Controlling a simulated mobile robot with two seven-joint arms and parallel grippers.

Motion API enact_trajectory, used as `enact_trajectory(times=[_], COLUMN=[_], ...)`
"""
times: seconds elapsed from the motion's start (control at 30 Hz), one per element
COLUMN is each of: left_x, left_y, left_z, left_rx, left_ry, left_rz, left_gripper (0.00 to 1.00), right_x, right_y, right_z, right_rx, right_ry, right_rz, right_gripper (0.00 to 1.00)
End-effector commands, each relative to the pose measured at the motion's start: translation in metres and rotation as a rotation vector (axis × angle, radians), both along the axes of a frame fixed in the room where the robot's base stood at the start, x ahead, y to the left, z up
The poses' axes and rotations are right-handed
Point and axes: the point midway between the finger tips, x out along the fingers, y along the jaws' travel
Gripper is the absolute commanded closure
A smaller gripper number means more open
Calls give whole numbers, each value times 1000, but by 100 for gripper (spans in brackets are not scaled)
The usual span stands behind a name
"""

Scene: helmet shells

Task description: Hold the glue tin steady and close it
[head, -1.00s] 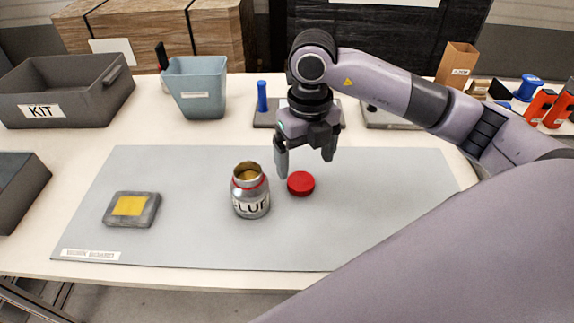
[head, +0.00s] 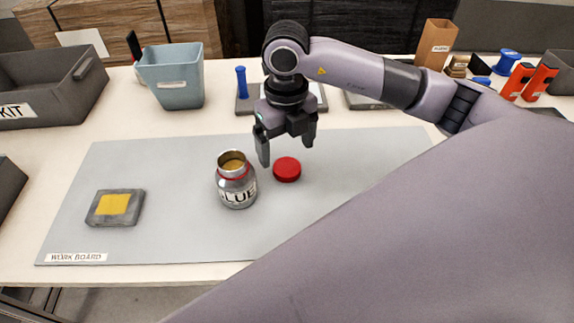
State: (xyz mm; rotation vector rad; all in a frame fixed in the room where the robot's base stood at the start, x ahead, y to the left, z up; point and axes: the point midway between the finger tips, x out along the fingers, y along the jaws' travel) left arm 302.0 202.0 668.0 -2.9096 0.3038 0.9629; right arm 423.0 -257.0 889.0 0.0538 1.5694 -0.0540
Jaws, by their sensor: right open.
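The glue tin (head: 236,184) is a silver can with a white label and a red ring below its open neck. It stands upright on the grey work board (head: 340,200), and yellowish glue shows inside. The red lid (head: 287,169) lies flat on the board, just right of the tin and apart from it. My right gripper (head: 286,156) points down with its fingers apart and empty, above and slightly behind the lid. My left gripper is not in view.
A grey pad with a yellow patch (head: 115,207) lies on the board's left. A grey KIT bin (head: 50,90), a blue-grey bin (head: 172,78) and a blue-handled tool (head: 241,82) stand behind. The board's front middle is clear.

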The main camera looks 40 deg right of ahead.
Motion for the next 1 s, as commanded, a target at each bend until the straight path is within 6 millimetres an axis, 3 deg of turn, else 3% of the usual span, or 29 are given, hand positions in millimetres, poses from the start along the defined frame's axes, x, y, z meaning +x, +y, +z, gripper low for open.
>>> enact_trajectory(times=[0.4, 0.77, 0.93, 0.97, 1.0], left_x=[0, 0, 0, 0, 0], left_y=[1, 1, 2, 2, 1], left_z=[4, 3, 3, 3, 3], left_rx=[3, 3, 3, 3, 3], left_ry=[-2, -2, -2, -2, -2], left_rz=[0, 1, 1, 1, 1], left_gripper=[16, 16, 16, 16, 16], right_x=[1, 2, 2, 2, 2], right_y=[-2, -2, -2, -2, -2], right_z=[-50, -52, -52, -52, -51], right_rx=[0, 0, 0, 0, 0], right_ry=[2, 0, 0, 0, 0], right_rz=[-1, 0, 0, 0, 0], right_gripper=[10, 10, 62, 68, 68])
